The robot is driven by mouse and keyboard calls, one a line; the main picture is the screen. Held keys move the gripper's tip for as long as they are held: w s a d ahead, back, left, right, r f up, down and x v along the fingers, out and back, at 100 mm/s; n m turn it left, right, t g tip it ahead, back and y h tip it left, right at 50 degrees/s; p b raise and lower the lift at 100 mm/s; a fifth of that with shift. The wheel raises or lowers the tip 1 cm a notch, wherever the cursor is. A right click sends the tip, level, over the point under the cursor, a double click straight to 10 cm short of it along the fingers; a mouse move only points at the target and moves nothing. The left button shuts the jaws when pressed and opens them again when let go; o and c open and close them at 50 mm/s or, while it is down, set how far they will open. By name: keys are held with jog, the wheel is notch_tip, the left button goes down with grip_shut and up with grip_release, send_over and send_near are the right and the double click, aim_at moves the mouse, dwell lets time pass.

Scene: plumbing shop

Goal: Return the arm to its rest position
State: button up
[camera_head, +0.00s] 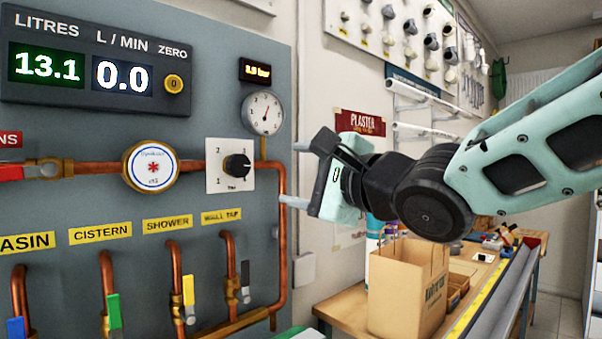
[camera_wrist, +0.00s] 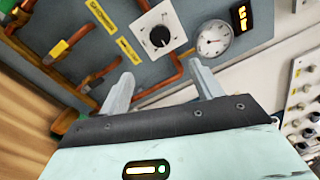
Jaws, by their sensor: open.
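My gripper (camera_head: 293,174) is raised at the middle of the head view, reaching left from my mint-green arm. Its two grey fingers are apart and point at the right edge of the grey plumbing panel (camera_head: 205,120). Nothing is between them. In the wrist view, my gripper (camera_wrist: 160,85) also shows open and empty, with the black selector knob (camera_wrist: 160,36) and the round pressure gauge (camera_wrist: 214,39) beyond its fingers. In the head view the knob (camera_head: 237,165) is left of the fingertips. I cannot tell whether a finger touches the panel.
A workbench (camera_head: 345,308) stands at lower right with a paper bag (camera_head: 408,290) below my wrist. A long rail (camera_head: 492,295) runs along the bench. Copper pipes with coloured valve levers, such as the yellow one (camera_head: 188,290), stick out from the panel. Pipe fittings (camera_head: 432,40) hang behind my arm.

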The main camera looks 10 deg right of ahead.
jog(key=s+d+f+n+g+h+p, duration=0.1)
jog(key=s+f+n+g+h, duration=0.3)
jog(key=f, duration=0.5)
jog(key=s+d+f+n+g+h+p, duration=0.1)
jog(key=s+f+n+g, duration=0.1)
jog(key=f+n, duration=0.5)
jog(key=s+d+f+n+g+h, duration=0.2)
jog(key=s+f+n+g, duration=0.2)
jog(key=s+f, duration=0.3)
jog(key=s+d+f+n+g+h, duration=0.2)
jog(key=s+f+n+g, duration=0.3)
jog(key=s, duration=0.6)
notch_tip(320, 180, down, 2)
jog(key=n, duration=0.2)
jog(key=shift+s+d+n+p, duration=0.2)
jog(key=shift+s+n+p, duration=0.1)
jog(key=shift+s+p, duration=0.1)
